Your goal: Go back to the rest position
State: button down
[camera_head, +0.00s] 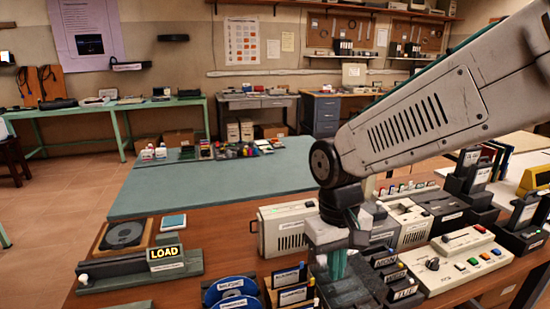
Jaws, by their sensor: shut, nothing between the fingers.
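My gripper (337,268) hangs down from my arm, which comes in from the upper right. It is shut and empty, pointing down over the front of the wooden table (225,228). Its lower end is among the floppy disks and boxes there, and I cannot tell how far above them it is. My wrist hides part of the grey device (285,230) behind it.
Blue discs (230,288) and labelled floppy disks (290,285) are left of my gripper. A control box (458,260) is at right. The green mat (210,185) is mostly clear.

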jog(key=s+d+r+m+t, duration=0.2)
jog(key=s+d+r, duration=0.5)
jog(key=s+d, duration=0.7)
jog(key=shift+s+d+r+m+y, duration=0.15)
jog(key=shift+s+d+m+y, duration=0.25)
jog(key=shift+m, duration=0.5)
jog(key=shift+w, duration=0.1)
